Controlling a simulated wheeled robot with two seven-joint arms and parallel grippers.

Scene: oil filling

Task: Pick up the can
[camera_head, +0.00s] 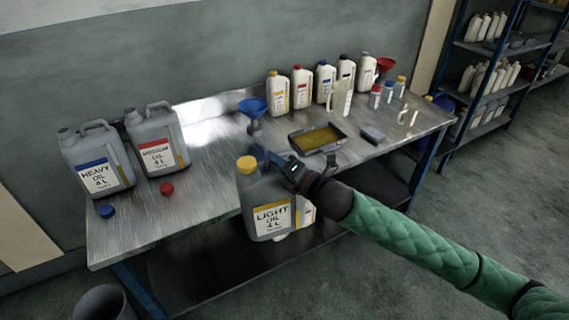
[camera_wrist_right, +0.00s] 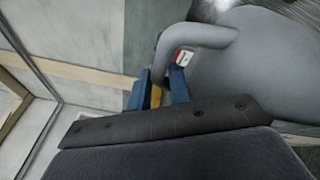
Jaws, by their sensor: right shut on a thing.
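The grey can labelled "LIGHT OIL 4 L" (camera_head: 271,218), with a yellow cap, is upright at the front edge of the table in the head view. Its bottom shows below the table edge line, so it appears held off the tabletop. My right gripper (camera_head: 282,163) is at the top of this can, shut on its handle. In the right wrist view, the blue fingers (camera_wrist_right: 158,92) close at the handle (camera_wrist_right: 198,36) and the grey can body (camera_wrist_right: 262,70) fills the right side. My left gripper is not in view.
Cans labelled "HEAVY OIL" (camera_head: 97,165) and "MEDIUM OIL" (camera_head: 157,142) stand at the left of the table (camera_head: 205,197). Blue (camera_head: 107,211) and red (camera_head: 167,188) caps lie before them. A blue funnel (camera_head: 252,106), a tray (camera_head: 317,139) and several bottles stand behind.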

